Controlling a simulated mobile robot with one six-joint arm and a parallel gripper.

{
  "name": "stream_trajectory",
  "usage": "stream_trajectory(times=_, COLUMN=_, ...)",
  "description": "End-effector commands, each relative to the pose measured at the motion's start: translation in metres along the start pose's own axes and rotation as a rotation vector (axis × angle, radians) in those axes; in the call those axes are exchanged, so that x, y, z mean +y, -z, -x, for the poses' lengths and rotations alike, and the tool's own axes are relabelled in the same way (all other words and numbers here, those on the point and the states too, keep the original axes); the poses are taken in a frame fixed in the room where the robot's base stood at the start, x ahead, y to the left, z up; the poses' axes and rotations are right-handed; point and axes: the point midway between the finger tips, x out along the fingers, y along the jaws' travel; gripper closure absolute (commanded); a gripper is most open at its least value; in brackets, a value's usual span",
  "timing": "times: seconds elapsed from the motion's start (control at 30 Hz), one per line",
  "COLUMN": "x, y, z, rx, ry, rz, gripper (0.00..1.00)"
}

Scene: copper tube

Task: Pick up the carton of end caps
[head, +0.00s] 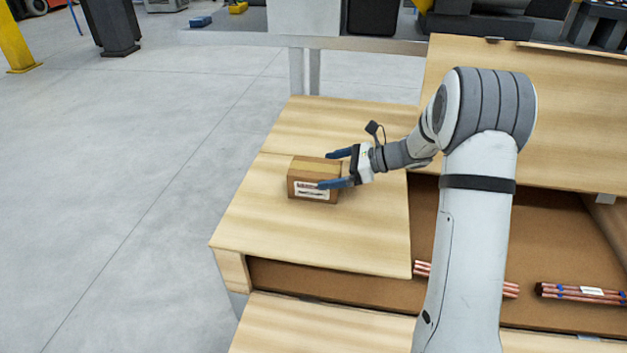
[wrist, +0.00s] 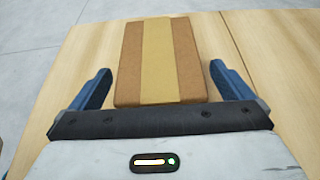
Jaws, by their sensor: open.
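The carton of end caps (head: 312,190) is a small brown cardboard box with a tape strip along its top and a white label on its near side. It sits upright on a light wooden panel in the head view. My gripper (head: 336,169) is open at the carton's right end, its blue fingers reaching along either side. In the wrist view the carton (wrist: 158,60) lies centred between the two open fingers (wrist: 160,82), with a visible gap on each side. The fingers reach only its near part.
The wooden panel (head: 290,235) is clear around the carton. An open crate section (head: 560,240) on the right holds bundles of copper tubes (head: 585,292). The panel's left edge drops to open grey floor (head: 130,170). A machine bench (head: 350,44) stands behind.

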Motion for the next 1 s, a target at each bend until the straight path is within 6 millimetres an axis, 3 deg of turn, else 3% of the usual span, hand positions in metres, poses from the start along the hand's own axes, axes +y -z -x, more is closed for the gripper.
stream_trajectory(times=0.2, x=0.001, y=0.002, z=-0.033, rx=0.001, ry=-0.004, rz=0.002, gripper=0.00)
stream_trajectory(times=0.43, x=0.001, y=0.001, z=-0.035, rx=0.001, ry=-0.001, rz=0.002, gripper=0.00)
stream_trajectory(times=1.0, x=0.001, y=0.001, z=-0.035, rx=0.001, ry=-0.003, rz=0.002, gripper=0.46)
